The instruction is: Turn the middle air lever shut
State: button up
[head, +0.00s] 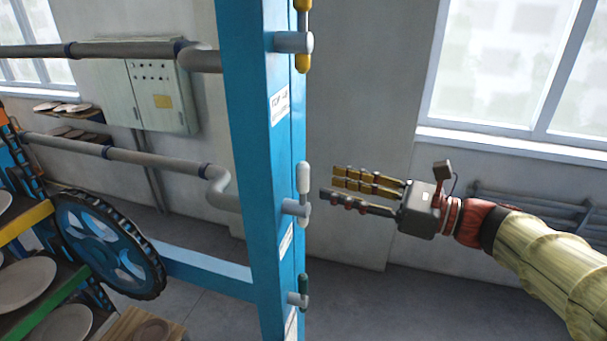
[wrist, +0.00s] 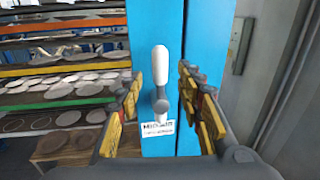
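The middle air lever (head: 303,178) has a white handle and a grey pivot on the side of a blue post. Its handle points straight up in the head view. In the wrist view the lever (wrist: 160,66) stands upright between my fingers, above a white label (wrist: 158,128) partly hidden by the pivot. My gripper (head: 329,184) is open and empty, just right of the lever at about its height, with a small gap to it. In the wrist view my gripper (wrist: 160,80) has its yellow fingers spread to either side of the lever.
The blue post (head: 250,130) also carries a yellow lever (head: 303,50) above and a dark green lever (head: 304,284) below. A toothed blue wheel (head: 105,245) and plate racks (wrist: 60,70) lie to the left. The space right of the post, around my gripper, is free.

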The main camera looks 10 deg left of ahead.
aim_at(303, 178)
jog(key=p+x, duration=0.1)
jog(key=x, duration=0.7)
jog(key=shift+s, duration=0.1)
jog(key=shift+f, duration=0.1)
jog(key=shift+c, duration=1.1)
jog(key=c, duration=0.7)
grip_shut()
